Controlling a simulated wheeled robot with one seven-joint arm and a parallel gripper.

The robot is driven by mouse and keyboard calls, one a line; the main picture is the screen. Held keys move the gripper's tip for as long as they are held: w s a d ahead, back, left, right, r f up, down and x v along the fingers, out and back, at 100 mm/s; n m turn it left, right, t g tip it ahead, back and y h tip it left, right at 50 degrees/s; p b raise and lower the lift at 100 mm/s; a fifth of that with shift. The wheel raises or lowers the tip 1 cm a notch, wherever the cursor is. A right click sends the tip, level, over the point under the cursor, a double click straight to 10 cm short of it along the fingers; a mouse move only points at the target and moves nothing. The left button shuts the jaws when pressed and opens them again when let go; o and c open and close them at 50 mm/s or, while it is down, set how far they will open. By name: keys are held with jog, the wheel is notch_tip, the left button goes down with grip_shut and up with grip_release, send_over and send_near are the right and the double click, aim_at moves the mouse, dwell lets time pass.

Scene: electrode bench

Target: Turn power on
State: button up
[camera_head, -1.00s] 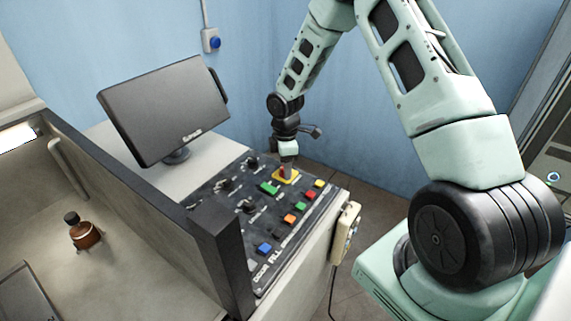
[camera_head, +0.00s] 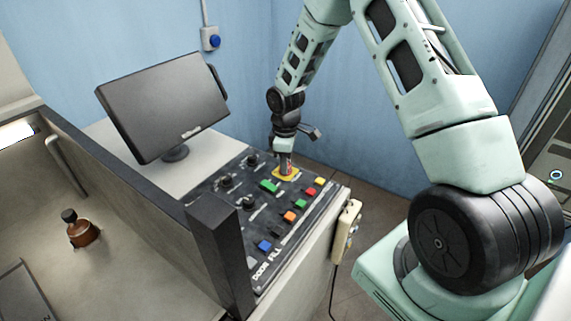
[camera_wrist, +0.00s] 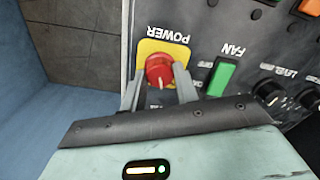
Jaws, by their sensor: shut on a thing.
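The red power knob (camera_wrist: 159,71) sits on a yellow plate (camera_wrist: 176,50) marked POWER on the dark control panel (camera_head: 235,205). My gripper (camera_wrist: 160,82) has its two grey fingers on either side of the knob in the wrist view, shut on it. In the head view my gripper (camera_head: 286,165) reaches down onto the yellow plate at the panel's far end, and the knob is mostly hidden there. A white line on the knob points toward my gripper in the wrist view.
A green FAN switch (camera_wrist: 222,77) is close beside the knob. Black knobs and several coloured buttons, including a blue one (camera_head: 265,246), cover the panel. A monitor (camera_head: 165,105) stands behind. A brown bottle (camera_head: 82,230) stands in the walled bay at left.

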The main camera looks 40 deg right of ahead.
jog(key=m+b, duration=0.2)
jog(key=m, duration=0.9)
jog(key=shift+m+b, duration=0.4)
dwell(0.3)
jog(key=o, duration=1)
notch_tip(320, 180, up, 18)
jog(key=b, duration=0.3)
jog(key=shift+f, duration=0.25)
